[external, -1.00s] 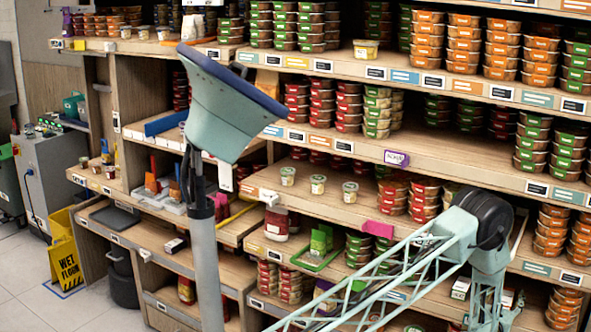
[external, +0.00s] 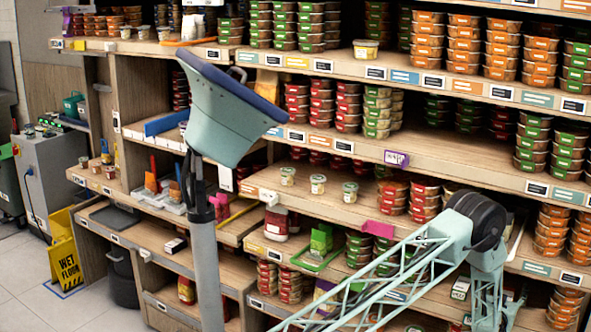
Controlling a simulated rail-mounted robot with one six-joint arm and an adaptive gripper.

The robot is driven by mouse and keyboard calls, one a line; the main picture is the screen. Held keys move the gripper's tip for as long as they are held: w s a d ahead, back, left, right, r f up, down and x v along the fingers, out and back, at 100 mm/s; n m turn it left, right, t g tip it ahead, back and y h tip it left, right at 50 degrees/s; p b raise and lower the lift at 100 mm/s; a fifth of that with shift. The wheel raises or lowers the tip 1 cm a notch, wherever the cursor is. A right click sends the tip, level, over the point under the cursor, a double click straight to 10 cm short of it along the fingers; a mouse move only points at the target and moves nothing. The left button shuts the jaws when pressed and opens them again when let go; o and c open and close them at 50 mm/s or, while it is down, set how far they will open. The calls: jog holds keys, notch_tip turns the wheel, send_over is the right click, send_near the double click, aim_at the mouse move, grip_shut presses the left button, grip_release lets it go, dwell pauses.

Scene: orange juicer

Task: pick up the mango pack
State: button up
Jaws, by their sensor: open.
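No pack label can be read, so I cannot tell which one is the mango pack. A lone pack with a yellow label (external: 366,50) sits on the upper shelf. Orange-labelled packs (external: 464,44) stand in several stacks at the upper right. My gripper cannot be made out in the external view. A teal lattice arm link (external: 400,272) with a black round joint (external: 476,219) shows at the lower right, in front of the shelves. No pack is seen held.
Red-labelled packs (external: 322,104) and green-labelled packs (external: 562,152) crowd the shelves. A teal cone (external: 222,115) above a grey post (external: 205,270) blocks part of the left shelves. A yellow wet-floor sign (external: 63,250) stands at the far left.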

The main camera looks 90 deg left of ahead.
jog(key=shift+c, duration=0.7)
jog(key=c, duration=1.1)
jog(key=shift+o, duration=0.2)
